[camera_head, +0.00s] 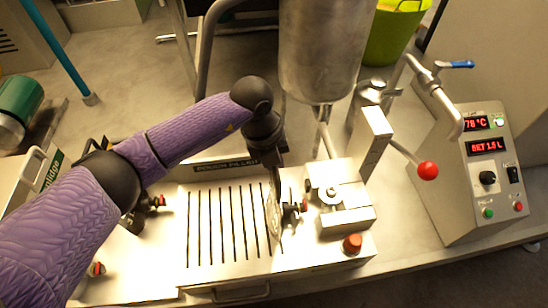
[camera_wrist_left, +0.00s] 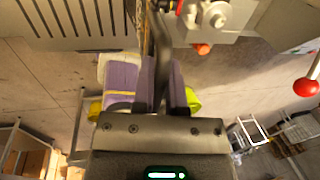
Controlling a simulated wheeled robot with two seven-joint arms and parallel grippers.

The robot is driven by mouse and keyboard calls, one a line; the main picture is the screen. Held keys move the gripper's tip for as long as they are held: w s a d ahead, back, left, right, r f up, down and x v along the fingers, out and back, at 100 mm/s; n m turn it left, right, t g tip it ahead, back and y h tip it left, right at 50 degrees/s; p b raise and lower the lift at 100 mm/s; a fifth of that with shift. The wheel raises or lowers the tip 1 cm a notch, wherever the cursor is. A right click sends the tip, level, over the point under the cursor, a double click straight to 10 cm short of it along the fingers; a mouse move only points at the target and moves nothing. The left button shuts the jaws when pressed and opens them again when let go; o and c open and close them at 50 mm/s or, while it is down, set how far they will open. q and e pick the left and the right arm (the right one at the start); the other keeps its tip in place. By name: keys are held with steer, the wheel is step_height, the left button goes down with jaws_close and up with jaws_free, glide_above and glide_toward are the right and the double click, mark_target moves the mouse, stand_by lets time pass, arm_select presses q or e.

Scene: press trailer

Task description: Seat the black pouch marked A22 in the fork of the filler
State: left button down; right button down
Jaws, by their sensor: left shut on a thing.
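My left gripper (camera_head: 272,172) reaches down over the slotted box of the filler and is shut on a thin pouch (camera_head: 273,215). The pouch hangs nearly edge-on, so its colour and any A22 mark cannot be read. The left wrist view shows the left gripper (camera_wrist_left: 163,75) with the thin edge of the pouch (camera_wrist_left: 148,30) beyond its fingers. A dark spout with a red end (camera_head: 303,207) shows just right of the pouch, close to the filler's clamp block (camera_head: 343,208). I cannot tell whether the spout sits in the fork. My right gripper is not in view.
A steel tank (camera_head: 322,45) hangs above the filler. A lever with a red ball (camera_head: 428,170) and a control panel (camera_head: 472,175) stand right. A red button (camera_head: 352,243) is at the front. The slotted plate (camera_head: 220,225) lies left of the pouch.

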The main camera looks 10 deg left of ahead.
arm_select(q)
steer(key=c, duration=0.6)
jaws_free()
